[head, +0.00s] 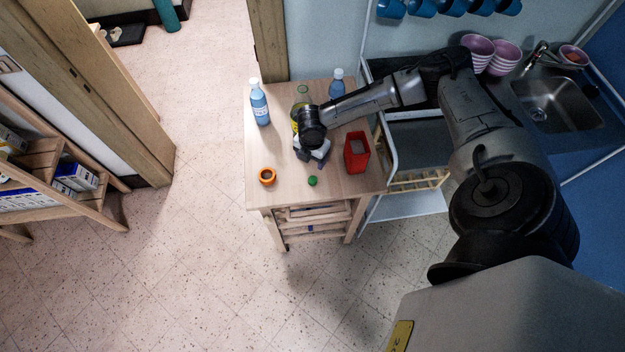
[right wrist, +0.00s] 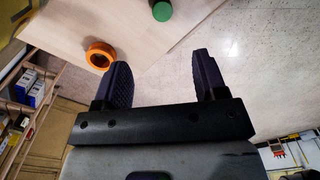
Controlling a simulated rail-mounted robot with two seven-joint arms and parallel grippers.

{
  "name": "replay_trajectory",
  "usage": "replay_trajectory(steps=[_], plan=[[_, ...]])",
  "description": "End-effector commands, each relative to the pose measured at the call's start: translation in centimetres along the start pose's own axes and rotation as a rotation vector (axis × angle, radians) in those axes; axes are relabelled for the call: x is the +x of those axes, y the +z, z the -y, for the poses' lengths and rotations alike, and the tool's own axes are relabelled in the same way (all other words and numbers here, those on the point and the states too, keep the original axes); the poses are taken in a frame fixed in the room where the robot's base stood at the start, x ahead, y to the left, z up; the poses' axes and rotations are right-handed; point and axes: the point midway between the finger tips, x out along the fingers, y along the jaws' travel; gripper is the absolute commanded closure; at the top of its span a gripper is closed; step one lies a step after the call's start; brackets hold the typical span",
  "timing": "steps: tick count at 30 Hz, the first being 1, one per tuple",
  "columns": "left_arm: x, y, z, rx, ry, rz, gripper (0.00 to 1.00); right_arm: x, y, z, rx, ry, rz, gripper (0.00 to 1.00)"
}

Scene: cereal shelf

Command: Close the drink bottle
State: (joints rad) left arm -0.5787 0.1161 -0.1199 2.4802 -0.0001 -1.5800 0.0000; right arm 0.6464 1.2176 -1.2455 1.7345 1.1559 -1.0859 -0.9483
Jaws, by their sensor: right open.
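My right gripper (head: 314,158) is open and empty above the middle of the wooden table, pointing down. Its two dark fingers also show apart in the right wrist view (right wrist: 160,70). A small green round piece, perhaps a cap (head: 312,181), lies on the table in front of the gripper; it also shows in the right wrist view (right wrist: 162,10). A blue bottle with a white top (head: 260,104) stands upright at the table's left. Another blue bottle (head: 337,86) stands at the back. A yellow-green item (head: 295,116) is partly hidden behind my right wrist. I cannot tell which is the drink bottle.
An orange ring (head: 267,176) lies at the table's front left; it also shows in the right wrist view (right wrist: 100,56). A red open container (head: 356,152) stands right of the gripper. The table's (head: 340,188) front right is bare. A sink (head: 555,103) is at the far right.

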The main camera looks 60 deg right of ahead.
Motion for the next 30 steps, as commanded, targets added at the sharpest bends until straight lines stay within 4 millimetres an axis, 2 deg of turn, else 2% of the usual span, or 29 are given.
replay_trajectory(steps=[9,15,20,30], plan=[[0.0,0.0,-0.1,-0.004,0.003,0.0,0.57,5.1,-0.1,0.1,0.001,-0.003,0.0,0.35],[0.1,0.1,0.0,0.0,0.0,0.001,0.57,7.5,0.0,0.1,0.001,-0.002,0.001,0.35],[0.1,0.1,0.2,0.006,-0.005,0.002,0.57,8.3,0.0,0.1,0.0,-0.001,0.0,0.35],[0.1,0.1,0.3,0.009,-0.007,0.003,0.57,8.4,0.0,0.1,0.0,-0.001,0.0,0.35]])
